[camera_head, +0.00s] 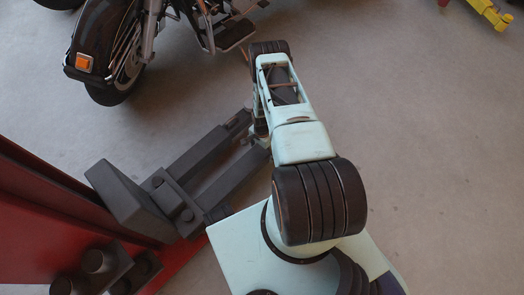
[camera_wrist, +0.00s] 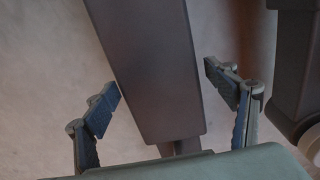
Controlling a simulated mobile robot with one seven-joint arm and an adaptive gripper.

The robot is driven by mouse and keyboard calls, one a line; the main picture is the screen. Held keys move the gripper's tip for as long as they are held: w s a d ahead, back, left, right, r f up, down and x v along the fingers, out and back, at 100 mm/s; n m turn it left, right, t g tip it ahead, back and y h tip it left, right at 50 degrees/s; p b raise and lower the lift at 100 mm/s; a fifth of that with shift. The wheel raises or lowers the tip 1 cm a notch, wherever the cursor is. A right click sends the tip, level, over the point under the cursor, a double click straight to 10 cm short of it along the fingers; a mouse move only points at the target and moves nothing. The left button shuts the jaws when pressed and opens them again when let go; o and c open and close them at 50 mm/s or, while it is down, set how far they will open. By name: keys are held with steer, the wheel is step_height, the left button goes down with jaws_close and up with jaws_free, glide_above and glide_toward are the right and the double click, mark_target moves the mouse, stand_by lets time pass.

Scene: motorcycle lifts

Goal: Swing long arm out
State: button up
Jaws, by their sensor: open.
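Two dark grey lift arms stretch up and right from the bracket on the red post in the head view: an upper one (camera_head: 201,152) and a lower one (camera_head: 237,180). Which is the long arm I cannot tell. My gripper (camera_wrist: 165,85) is open in the wrist view, with one blue-grey finger on each side of a dark grey bar (camera_wrist: 157,62). The bar lies between the fingers, with a gap on both sides; contact is not visible. In the head view my own arm mostly hides the gripper near the outer ends of the lift arms.
The red lift post (camera_head: 60,215) with a grey block (camera_head: 130,203) stands at the left. A dark motorcycle (camera_head: 105,45) is at the upper left. Another grey part (camera_wrist: 293,65) is close on the right in the wrist view.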

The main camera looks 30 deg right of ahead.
steer(key=shift+c, duration=0.2)
steer(key=c, duration=1.7)
steer(key=shift+o, duration=0.2)
steer(key=shift+s, duration=0.1)
